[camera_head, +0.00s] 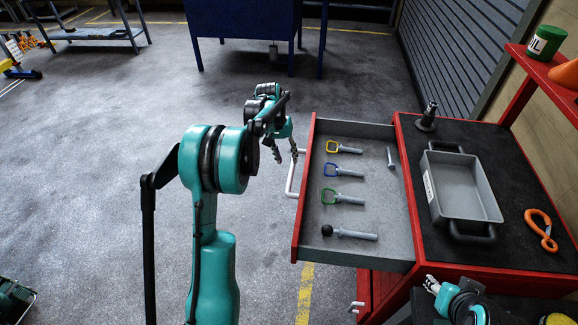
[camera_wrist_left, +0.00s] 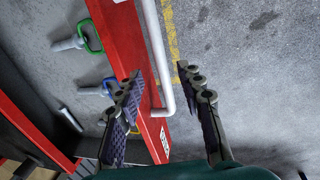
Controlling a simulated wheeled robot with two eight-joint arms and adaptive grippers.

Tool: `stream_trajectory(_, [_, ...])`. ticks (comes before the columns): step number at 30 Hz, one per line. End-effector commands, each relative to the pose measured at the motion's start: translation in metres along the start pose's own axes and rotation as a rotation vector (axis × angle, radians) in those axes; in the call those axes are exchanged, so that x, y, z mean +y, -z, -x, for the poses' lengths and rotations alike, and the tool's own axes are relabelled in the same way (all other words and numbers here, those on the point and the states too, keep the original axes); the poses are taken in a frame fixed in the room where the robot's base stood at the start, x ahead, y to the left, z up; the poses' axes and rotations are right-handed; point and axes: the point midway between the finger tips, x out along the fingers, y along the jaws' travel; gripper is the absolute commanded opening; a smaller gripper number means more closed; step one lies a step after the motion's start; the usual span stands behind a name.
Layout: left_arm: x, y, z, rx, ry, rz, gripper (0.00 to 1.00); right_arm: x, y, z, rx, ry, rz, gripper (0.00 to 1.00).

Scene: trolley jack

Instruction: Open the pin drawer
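The pin drawer (camera_head: 385,245) stands pulled out from the red trolley, its grey inside showing in the head view. Its red front also shows in the wrist view (camera_wrist_left: 118,35). Its pale bar handle (camera_head: 291,178) runs along the front; in the wrist view the handle (camera_wrist_left: 155,45) has its near bend between my finger lines. My left gripper (camera_head: 283,154) is beside the handle's far end. In the wrist view its fingers (camera_wrist_left: 168,88) are spread wide, and I see no grip on the bar. My right gripper (camera_head: 431,285) is low by the trolley, its opening unclear.
Inside lie pins with yellow (camera_head: 332,146), blue (camera_head: 330,170) and green (camera_head: 328,196) rings, a black-knobbed pin (camera_head: 350,234) and a plain one (camera_head: 391,160). The trolley top holds a grey tray (camera_head: 465,190) and orange hook (camera_head: 541,230). Floor left of the drawer is clear.

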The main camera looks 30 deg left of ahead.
Motion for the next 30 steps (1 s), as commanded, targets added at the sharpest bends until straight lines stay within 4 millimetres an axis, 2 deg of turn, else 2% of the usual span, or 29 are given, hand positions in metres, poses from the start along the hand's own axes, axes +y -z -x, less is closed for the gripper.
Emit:
stream_trajectory(3, [-0.001, 0.0, 0.025, 0.0, 0.0, 0.001, 0.38, 0.0, 0.0, 0.0, 0.0, 0.0, 0.0, 0.4])
stream_trajectory(9, [0.0, 0.0, 0.049, 0.0, 0.0, 0.001, 0.38, 0.0, 0.0, 0.0, 0.0, 0.0, 0.0, 0.4])
stream_trajectory(26, [0.0, 0.0, 0.054, 0.0, 0.0, 0.0, 0.38, 0.0, 0.0, 0.0, 0.0, 0.0, 0.0, 0.4])
stream_trajectory(30, [0.006, -0.006, 0.06, 0.013, 0.005, -0.008, 0.38, 0.0, 0.0, 0.0, 0.0, 0.0, 0.0, 0.4])
